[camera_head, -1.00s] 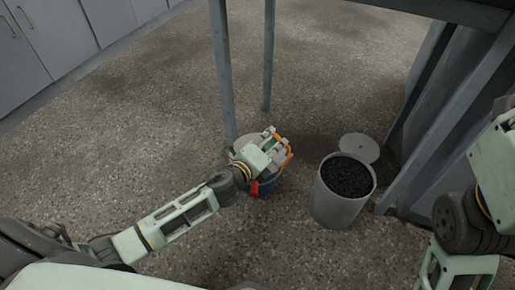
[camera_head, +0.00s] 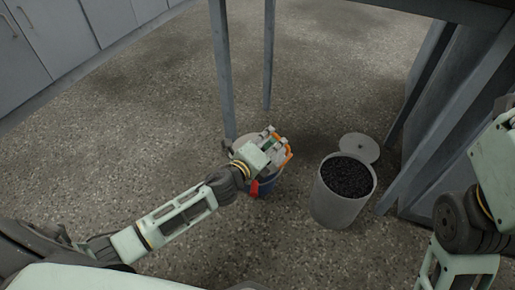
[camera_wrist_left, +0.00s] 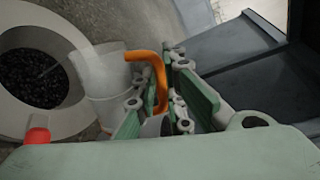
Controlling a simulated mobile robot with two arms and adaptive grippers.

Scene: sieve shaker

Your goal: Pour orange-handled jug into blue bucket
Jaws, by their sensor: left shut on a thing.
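My right gripper is out of view.
A pale bin (camera_head: 337,209) nearly full of black granules (camera_head: 347,177) stands right of the bucket. A round lid (camera_head: 361,148) lies behind it. A table leg (camera_head: 222,75) rises just behind the bucket. A red piece (camera_head: 254,188) shows at the bucket's front. The floor in front is clear.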

